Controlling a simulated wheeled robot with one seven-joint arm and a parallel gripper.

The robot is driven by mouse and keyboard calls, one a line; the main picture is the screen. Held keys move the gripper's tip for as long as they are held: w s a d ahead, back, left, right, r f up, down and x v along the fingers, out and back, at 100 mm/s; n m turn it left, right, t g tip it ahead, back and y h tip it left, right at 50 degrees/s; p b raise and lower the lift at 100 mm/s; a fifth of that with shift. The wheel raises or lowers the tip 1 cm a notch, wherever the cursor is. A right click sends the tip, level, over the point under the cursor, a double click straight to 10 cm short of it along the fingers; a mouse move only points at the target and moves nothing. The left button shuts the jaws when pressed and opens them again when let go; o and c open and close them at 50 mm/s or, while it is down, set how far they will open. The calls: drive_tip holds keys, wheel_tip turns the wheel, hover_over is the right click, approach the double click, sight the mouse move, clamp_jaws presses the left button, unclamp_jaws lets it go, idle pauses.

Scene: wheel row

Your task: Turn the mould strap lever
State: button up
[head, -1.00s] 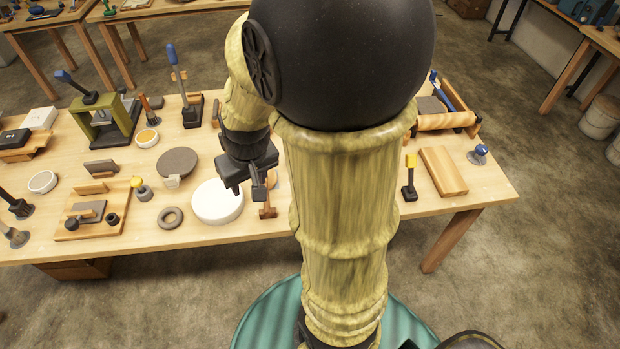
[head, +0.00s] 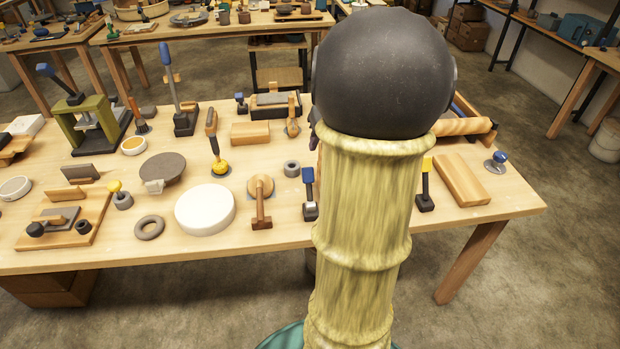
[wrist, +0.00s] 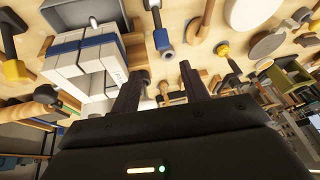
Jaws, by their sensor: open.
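A white block mould (wrist: 62,66) with a blue strap (wrist: 90,42) around it is on the left of the wrist view. A small pale piece (wrist: 94,22) shows at its top edge; I cannot tell whether this is the lever. In the head view my arm hides the mould. My gripper (wrist: 162,87) is open, its two dark fingers apart with nothing held between them. The left finger appears close to the mould's right side in the picture; I cannot tell whether they touch.
A blue-topped tool (head: 309,188) stands left of my arm, and a yellow-topped tool (head: 425,187) and wooden block (head: 462,180) stand right of it. A white disc (head: 205,209), a wooden mallet (head: 261,198) and a grey ring (head: 150,228) lie farther left.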

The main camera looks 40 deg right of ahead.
sight(310, 176)
drive_tip(key=shift+f, duration=0.1)
drive_tip(key=x, duration=1.7)
drive_tip(key=shift+a+f+b, duration=0.1)
drive_tip(key=shift+f+b, duration=0.05)
drive_tip(key=shift+b, duration=0.2)
drive_tip(key=c, duration=0.9)
drive_tip(key=shift+w, duration=0.1)
clamp_jaws()
